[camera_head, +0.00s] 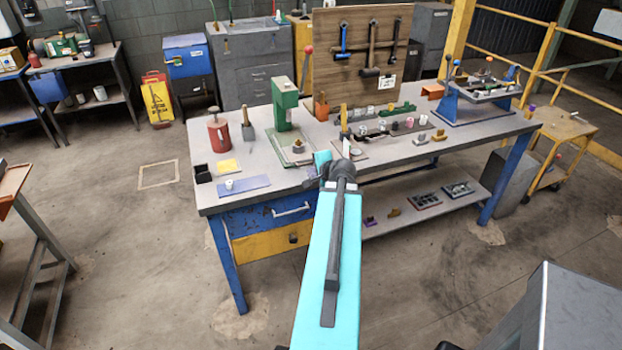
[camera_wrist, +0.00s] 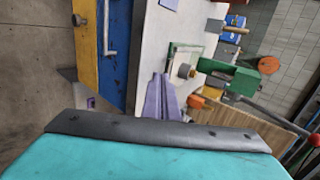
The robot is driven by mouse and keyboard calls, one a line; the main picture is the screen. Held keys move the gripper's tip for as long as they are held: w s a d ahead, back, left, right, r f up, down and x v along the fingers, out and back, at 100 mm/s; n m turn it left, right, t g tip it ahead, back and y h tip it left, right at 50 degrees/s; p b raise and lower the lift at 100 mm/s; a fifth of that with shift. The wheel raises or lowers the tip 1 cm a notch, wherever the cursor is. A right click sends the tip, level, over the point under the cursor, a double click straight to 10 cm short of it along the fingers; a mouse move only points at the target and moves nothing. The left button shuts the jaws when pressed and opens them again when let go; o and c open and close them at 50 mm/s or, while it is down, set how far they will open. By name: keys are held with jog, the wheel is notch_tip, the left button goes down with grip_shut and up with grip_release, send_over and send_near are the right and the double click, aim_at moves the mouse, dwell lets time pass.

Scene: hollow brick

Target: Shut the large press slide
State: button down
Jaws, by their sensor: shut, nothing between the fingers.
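A green press (camera_head: 286,103) with a red-knobbed lever stands on the bench. It also shows sideways in the wrist view (camera_wrist: 238,80). At its foot is a flat pale plate with a green edge (camera_head: 295,158), bearing a brown knobbed piece (camera_wrist: 186,70); I take this plate for the press slide. I cannot tell clearly how far out it sits. My gripper's purple fingers (camera_wrist: 160,80) are shut and empty. In the wrist view they point over the bench top beside the plate, and contact cannot be judged. In the head view my wrist largely hides them.
A blue drawer with a pale handle (camera_head: 292,210) and a yellow drawer (camera_head: 270,243) are shut under the bench. A red canister (camera_head: 219,135) and a blue mat (camera_head: 245,187) lie left of the press. Small parts and a tool board (camera_head: 358,60) stand to the right and behind.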

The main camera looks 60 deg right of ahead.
jog(key=shift+w+d+f+b, duration=0.2)
jog(key=shift+w+f+b, duration=0.15)
jog(key=shift+b, duration=1.3)
jog(key=p+x, duration=0.2)
jog(key=x, duration=0.5)
jog(key=shift+w+d+f+p, duration=0.1)
jog(key=shift+w+d+p, duration=0.2)
jog(key=shift+p, duration=0.1)
jog(key=shift+w+d+f+p, duration=0.15)
jog(key=shift+w+d+p, duration=0.3)
jog(key=shift+w, duration=0.25)
jog(key=shift+w+d+f+p, duration=0.15)
jog(key=shift+w+d+p, duration=0.2)
jog(key=shift+w+d, duration=0.25)
jog(key=shift+w+a, duration=0.1)
jog(key=shift+w+d, duration=0.2)
jog(key=shift+d, duration=0.3)
jog(key=b, duration=0.2)
send_near(288, 150)
jog(key=x, duration=0.5)
jog(key=shift+f, duration=0.1)
jog(key=shift+w, duration=0.1)
